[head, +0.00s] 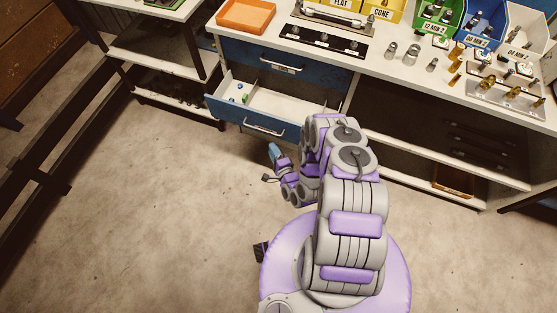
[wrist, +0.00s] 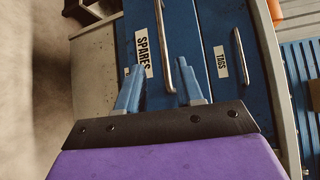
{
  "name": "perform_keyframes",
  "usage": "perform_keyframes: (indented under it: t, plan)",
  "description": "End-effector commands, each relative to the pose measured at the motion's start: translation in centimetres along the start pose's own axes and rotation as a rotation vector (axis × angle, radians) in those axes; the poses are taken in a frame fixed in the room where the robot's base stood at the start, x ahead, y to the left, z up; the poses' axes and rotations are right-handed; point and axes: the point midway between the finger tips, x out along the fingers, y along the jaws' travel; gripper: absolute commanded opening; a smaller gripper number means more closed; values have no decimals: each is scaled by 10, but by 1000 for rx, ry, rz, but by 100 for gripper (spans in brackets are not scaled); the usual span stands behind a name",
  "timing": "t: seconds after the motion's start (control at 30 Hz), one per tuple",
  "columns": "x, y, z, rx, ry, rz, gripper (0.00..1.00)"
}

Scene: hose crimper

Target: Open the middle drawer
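In the head view the middle drawer (head: 235,109) is pulled out below the shut top drawer (head: 285,62), its white inside showing. Its blue front has a metal handle (head: 264,128). My gripper (head: 274,152) is low in front of that drawer, partly hidden by my arm. In the wrist view the scene is turned sideways. My gripper (wrist: 159,88) shows two blue fingers spread apart with nothing clearly between them. I cannot tell whether a finger touches the handle.
The worktop (head: 400,70) above holds an orange tray (head: 246,14), colored bins and metal fittings. A drawer labelled TAGS (wrist: 221,62) is beside SPARES. The floor (head: 140,210) at left is clear.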

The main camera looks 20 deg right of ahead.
Motion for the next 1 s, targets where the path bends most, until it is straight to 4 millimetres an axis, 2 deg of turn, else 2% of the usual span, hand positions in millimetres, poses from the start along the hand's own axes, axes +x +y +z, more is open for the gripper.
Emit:
perform_keyframes:
  t: [1.0]
  plan:
    - [-44, 0, -2, 0, 1, -3, 36]
